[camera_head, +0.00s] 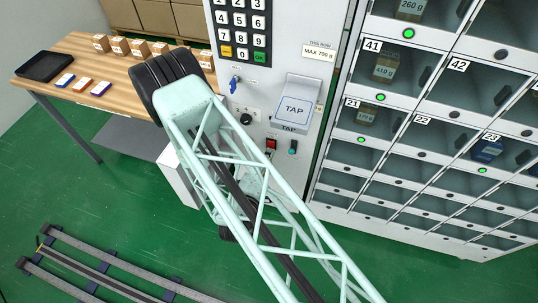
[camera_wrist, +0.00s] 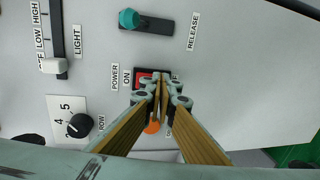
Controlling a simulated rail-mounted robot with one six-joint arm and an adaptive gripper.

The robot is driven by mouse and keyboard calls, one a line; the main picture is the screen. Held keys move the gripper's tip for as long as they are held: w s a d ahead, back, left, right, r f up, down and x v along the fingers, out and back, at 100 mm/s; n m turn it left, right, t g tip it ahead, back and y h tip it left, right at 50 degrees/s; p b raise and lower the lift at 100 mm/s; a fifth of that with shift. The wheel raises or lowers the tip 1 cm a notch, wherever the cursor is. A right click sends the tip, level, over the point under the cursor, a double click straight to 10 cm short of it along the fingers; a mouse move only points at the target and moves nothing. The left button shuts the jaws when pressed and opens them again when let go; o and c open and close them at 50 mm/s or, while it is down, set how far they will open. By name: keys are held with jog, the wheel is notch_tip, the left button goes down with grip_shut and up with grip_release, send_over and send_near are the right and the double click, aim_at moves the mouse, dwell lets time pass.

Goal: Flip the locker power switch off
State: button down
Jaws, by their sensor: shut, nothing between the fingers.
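The locker power switch (camera_wrist: 144,76) is a red rocker in a dark frame on the grey control panel, beside the labels POWER and ON in the wrist view. It also shows as a small red switch (camera_head: 271,144) low on the panel in the head view. My gripper (camera_wrist: 160,84) is shut and empty, with its fingertips over the switch's lower right part. They hide much of the rocker, so I cannot tell its tilt or whether they touch it. In the head view my gripper is hidden behind my arm.
A teal RELEASE lever (camera_wrist: 130,18), a LIGHT slider (camera_wrist: 57,48), a black dial (camera_wrist: 77,126) and an orange round part (camera_wrist: 152,127) surround the switch. The TAP reader (camera_head: 294,109) juts out above it. The lockers (camera_head: 400,150) stand right; a wooden table (camera_head: 122,88) stands left.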

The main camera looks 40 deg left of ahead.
jog(key=shift+w+a+f, duration=0.1)
jog(key=shift+w+f, duration=0.15)
jog(key=shift+w, duration=0.1)
jog(key=shift+s, duration=0.1)
jog(key=s+d+f, duration=0.1)
jog(key=s+d, duration=0.1)
jog(key=s, duration=0.4)
jog(key=s+d+f, duration=0.1)
jog(key=s+d, duration=0.1)
jog(key=s, duration=0.5)
jog(key=shift+f, duration=0.25)
dwell(0.9)
